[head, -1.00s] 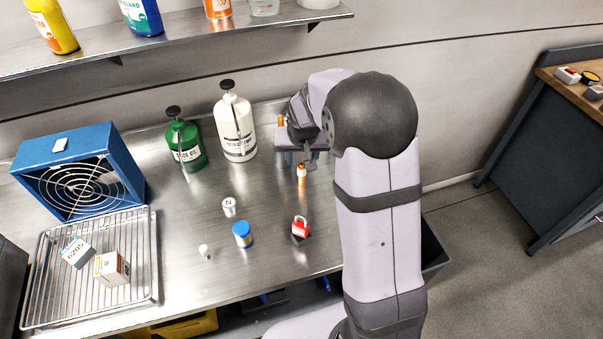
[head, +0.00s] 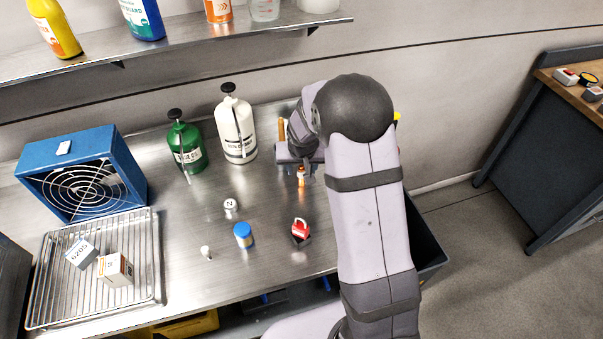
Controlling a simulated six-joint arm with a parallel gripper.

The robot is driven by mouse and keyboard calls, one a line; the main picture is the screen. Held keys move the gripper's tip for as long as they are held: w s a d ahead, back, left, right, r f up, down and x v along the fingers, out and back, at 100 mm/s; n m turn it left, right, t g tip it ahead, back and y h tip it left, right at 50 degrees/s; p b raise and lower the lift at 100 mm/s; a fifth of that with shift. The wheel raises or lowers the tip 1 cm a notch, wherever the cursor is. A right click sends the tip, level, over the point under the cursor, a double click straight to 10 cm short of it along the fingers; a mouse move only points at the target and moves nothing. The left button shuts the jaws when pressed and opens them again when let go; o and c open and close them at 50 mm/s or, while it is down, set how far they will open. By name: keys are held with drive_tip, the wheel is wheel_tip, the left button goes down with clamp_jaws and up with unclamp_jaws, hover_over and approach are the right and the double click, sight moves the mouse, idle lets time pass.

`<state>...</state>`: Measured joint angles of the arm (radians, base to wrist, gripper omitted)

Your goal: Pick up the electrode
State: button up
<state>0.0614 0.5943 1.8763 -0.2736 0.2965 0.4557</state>
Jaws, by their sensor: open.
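I cannot tell for sure which thing is the electrode. A slim upright orange-brown piece (head: 281,128) stands at the back of the bench, left of my wrist. A small orange-and-white piece (head: 301,177) stands on the bench just in front of my gripper. My gripper (head: 306,165) is low over the back right of the bench, close to the orange-and-white piece. It is open. Its fingers are small and partly covered by my wrist, and I see nothing held in it.
A white bottle (head: 239,135) and a green bottle (head: 186,143) stand left of my gripper. A red padlock-like piece (head: 300,229), a blue-capped jar (head: 243,236) and a white cap (head: 231,205) stand nearer. A wire rack (head: 60,300) with boxes lies left. The front middle is mostly clear.

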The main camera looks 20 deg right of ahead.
sight(301, 172)
drive_tip(key=shift+p+x, duration=0.45)
drive_tip(key=shift+x, duration=1.4)
drive_tip(key=shift+s, duration=0.1)
clamp_jaws()
